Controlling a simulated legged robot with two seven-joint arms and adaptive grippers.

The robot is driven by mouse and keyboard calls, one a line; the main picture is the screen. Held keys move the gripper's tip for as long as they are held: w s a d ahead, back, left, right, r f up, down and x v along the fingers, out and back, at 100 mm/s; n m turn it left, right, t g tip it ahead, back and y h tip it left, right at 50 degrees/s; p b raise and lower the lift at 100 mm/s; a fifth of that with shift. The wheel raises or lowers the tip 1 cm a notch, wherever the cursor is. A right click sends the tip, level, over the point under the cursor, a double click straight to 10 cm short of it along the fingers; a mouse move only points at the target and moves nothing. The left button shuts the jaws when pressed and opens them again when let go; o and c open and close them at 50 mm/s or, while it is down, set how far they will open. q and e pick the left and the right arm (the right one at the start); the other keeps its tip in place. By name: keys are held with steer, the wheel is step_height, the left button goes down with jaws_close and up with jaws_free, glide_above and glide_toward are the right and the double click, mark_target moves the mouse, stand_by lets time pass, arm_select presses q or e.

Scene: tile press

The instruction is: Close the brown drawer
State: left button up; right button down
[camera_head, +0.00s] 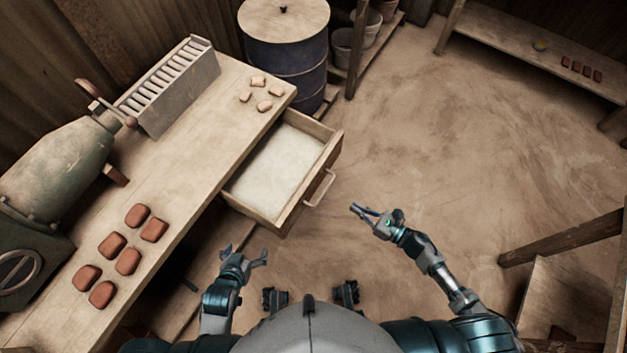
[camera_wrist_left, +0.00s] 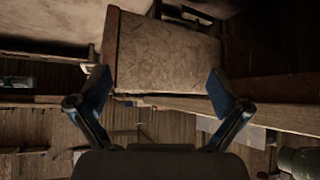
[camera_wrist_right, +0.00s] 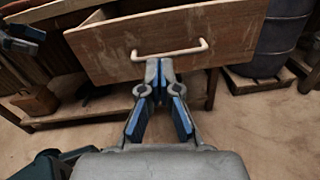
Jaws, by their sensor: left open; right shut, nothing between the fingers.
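The brown drawer (camera_head: 283,172) stands pulled out from the long workbench, its light inner floor showing and empty. Its pale handle (camera_head: 319,188) is on the front panel, facing right. My right gripper (camera_head: 364,211) is shut and empty, to the right of the drawer front and apart from the handle in the head view. In the right wrist view the drawer front (camera_wrist_right: 110,44) and handle (camera_wrist_right: 169,50) lie just beyond the shut fingertips (camera_wrist_right: 159,70). My left gripper (camera_head: 243,254) is open and empty, below the drawer's near side; its open fingers (camera_wrist_left: 158,90) also show in the left wrist view.
The workbench (camera_head: 190,150) carries several reddish tiles (camera_head: 128,262), several pale pieces (camera_head: 264,106), a slatted rack (camera_head: 170,86) and a green machine (camera_head: 58,165). A blue barrel (camera_head: 288,50) stands behind the drawer. The floor (camera_head: 440,130) to the right is clear.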

mark_target(310, 184)
steer(key=w+a, duration=0.2)
steer(key=a, duration=0.2)
steer(key=w+a+n, duration=0.1)
steer(key=w+a, duration=0.2)
steer(key=a, duration=0.1)
steer(key=w+a+r+n, duration=0.1)
steer(key=w+a, duration=0.1)
steer(key=a, duration=0.2)
steer(key=shift+w+g+y+b, duration=0.3)
steer(key=shift+w+y, duration=0.05)
steer(key=shift+y, duration=0.05)
arm_select(q)
steer(key=shift+w+d+r+t, duration=0.25)
steer(key=shift+w+r+t, duration=0.1)
steer(key=shift+r, duration=0.3)
steer(key=shift+w+d+r+t, duration=0.2)
steer(key=shift+w+r+t, duration=0.15)
steer(key=shift+r, duration=0.25)
steer(key=shift+d, duration=0.1)
